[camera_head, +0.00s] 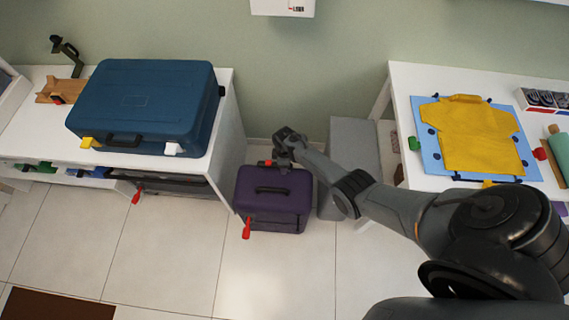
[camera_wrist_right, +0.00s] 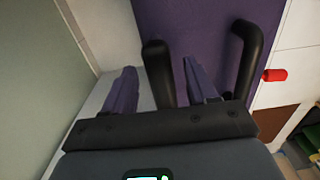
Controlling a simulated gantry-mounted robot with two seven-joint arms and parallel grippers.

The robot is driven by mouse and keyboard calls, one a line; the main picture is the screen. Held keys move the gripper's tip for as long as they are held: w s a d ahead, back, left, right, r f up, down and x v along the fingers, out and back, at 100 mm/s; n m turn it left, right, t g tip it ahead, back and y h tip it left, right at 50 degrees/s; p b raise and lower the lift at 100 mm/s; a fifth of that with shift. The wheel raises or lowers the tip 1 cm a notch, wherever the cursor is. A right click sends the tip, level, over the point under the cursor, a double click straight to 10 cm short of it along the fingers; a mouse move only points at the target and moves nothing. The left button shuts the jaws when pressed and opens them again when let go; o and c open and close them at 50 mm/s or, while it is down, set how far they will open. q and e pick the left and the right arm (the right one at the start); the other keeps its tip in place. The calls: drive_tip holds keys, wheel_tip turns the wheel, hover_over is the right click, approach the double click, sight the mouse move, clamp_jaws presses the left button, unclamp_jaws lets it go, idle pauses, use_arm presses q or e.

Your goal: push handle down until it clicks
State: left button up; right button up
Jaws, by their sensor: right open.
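A purple suitcase (camera_head: 285,213) stands on the floor between two white tables. A dark carry handle (camera_head: 271,190) lies on its face, and a red tag hangs at its lower left. My right gripper (camera_head: 280,163) is at the suitcase's far edge. In the right wrist view the purple suitcase (camera_wrist_right: 205,25) fills the top, and my right gripper (camera_wrist_right: 160,85) is open with its two fingers on either side of one black handle post (camera_wrist_right: 158,65). Contact cannot be told. My left gripper is not in view.
A blue suitcase (camera_head: 150,95) lies on the left white table. A grey box (camera_head: 352,150) stands right of the purple suitcase. The right table holds a yellow shirt (camera_head: 475,135) on a blue board. The tiled floor (camera_head: 170,250) in front is mostly clear.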

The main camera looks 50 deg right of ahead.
wheel_tip(320, 180, up, 10)
drive_tip(key=p, duration=0.4)
drive_tip(key=shift+r+p, duration=0.15)
drive_tip(key=shift+p, duration=0.2)
